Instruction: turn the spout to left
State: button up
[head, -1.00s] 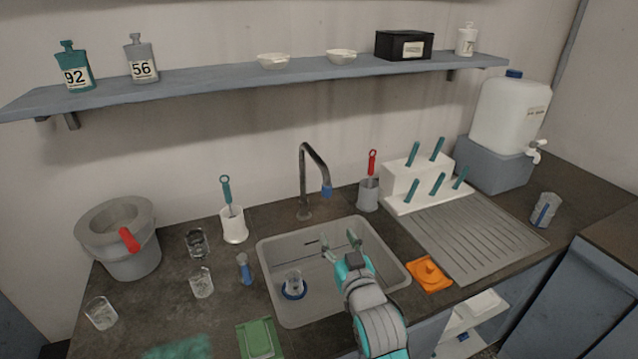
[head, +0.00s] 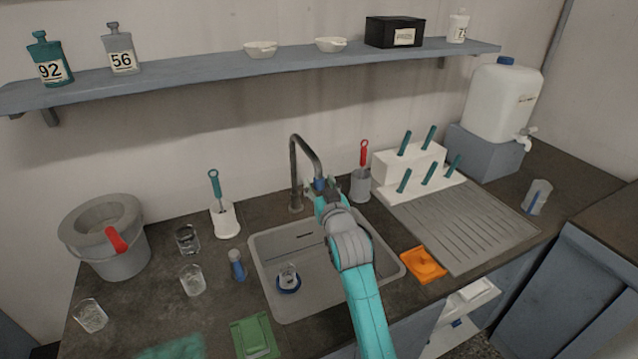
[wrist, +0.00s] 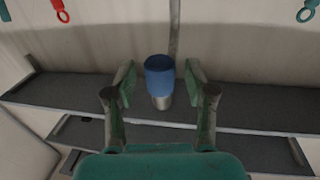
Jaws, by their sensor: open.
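The spout (head: 306,144) is a dark grey bent tube rising behind the sink, its end reaching forward over the basin. A blue tip (head: 319,184) at its end is partly hidden by my gripper in the head view. In the wrist view the blue and metal spout tip (wrist: 159,80) sits between the two open fingers, with a gap on each side. My gripper (wrist: 160,88) is open around the tip and does not visibly touch it. In the head view my gripper (head: 326,194) is at the spout's end, above the back of the sink.
The sink (head: 262,262) holds a small glass on a blue ring (head: 289,285). A grey holder with a red-handled brush (head: 361,186) stands close right of the spout. A white holder (head: 225,222) stands left. The space left of the spout over the sink is free.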

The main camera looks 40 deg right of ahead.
jog(key=shift+w+d, duration=0.2)
jog(key=shift+w, duration=0.25)
grip_shut()
jog(key=shift+a, duration=0.1)
jog(key=shift+w+a, duration=0.15)
jog(key=shift+a, duration=0.35)
jog(key=w+a, duration=0.5)
jog(key=a, duration=0.3)
jog(key=shift+w, duration=0.1)
